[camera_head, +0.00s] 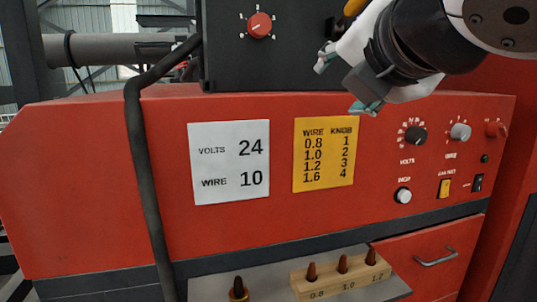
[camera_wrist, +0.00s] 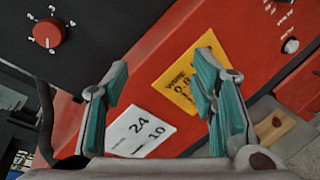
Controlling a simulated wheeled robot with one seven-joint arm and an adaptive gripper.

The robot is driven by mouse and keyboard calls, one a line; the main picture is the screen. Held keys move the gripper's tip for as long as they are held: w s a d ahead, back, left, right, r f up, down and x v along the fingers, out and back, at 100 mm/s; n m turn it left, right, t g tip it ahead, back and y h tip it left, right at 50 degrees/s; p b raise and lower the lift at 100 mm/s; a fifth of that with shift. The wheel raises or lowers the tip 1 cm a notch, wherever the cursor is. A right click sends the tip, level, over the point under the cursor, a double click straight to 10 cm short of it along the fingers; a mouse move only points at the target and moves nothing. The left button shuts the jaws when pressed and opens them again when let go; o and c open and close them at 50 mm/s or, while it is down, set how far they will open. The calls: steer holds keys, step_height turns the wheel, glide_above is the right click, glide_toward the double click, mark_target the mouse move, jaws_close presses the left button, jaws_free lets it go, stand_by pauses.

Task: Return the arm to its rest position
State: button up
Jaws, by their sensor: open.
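My gripper (camera_head: 347,84) is in the upper right of the head view, in front of the top edge of the red machine (camera_head: 90,190). In the wrist view my gripper (camera_wrist: 165,95) shows two teal-padded fingers spread wide apart. Nothing is between the fingers. My arm comes in from the upper right of the head view, and most of it is out of frame.
The machine's front carries a white card (camera_head: 230,163), a yellow wire table (camera_head: 324,154) and knobs such as the volts knob (camera_head: 415,135). A dark box with a red dial (camera_head: 259,25) stands above. A shelf holds a wooden block (camera_head: 340,277) with several tips. A black cable (camera_head: 140,150) hangs left.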

steer(key=s+d+f+m+g+h, duration=0.1)
steer(key=s+d+f+m+g, duration=0.25)
steer(key=f+m, duration=0.45)
steer(key=s+d+f+m+g+h, duration=0.1)
steer(key=s+d+f+m+g, duration=0.1)
steer(key=d+f+m, duration=0.45)
steer(key=s+a+f+m+g+y, duration=0.1)
steer(key=s+f+m+g, duration=0.3)
steer(key=s+f+m, duration=0.4)
step_height(320, 180, down, 4)
steer(key=m, duration=0.6)
steer(key=shift+s, duration=0.2)
steer(key=shift+r+g, duration=0.1)
steer(key=shift+g, duration=0.15)
